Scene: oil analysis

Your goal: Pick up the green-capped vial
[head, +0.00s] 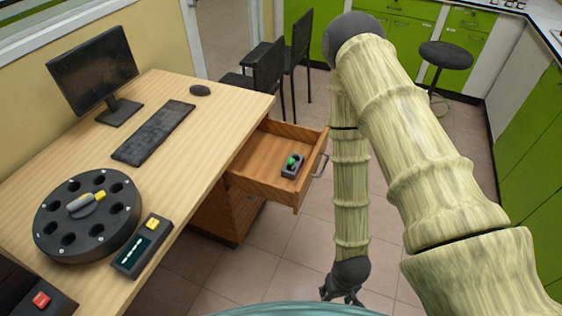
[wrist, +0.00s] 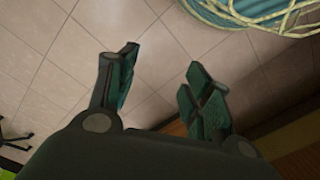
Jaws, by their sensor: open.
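The green-capped vial (head: 293,161) lies in a small dark holder (head: 290,171) inside the open desk drawer (head: 262,165). Only its green top shows clearly. My gripper (head: 343,298) hangs low over the floor, to the right of the drawer and below it in the head view, apart from the vial. In the wrist view my gripper (wrist: 160,88) has its fingers spread with nothing between them, over floor tiles. The vial does not show in the wrist view.
The wooden desk (head: 170,95) carries a monitor (head: 93,75), a keyboard (head: 153,132), a mouse (head: 200,90), a round black rotor (head: 88,215) and a small display device (head: 141,246). The drawer front with its handle (head: 320,166) sticks out near my arm. Chairs (head: 268,75) stand behind.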

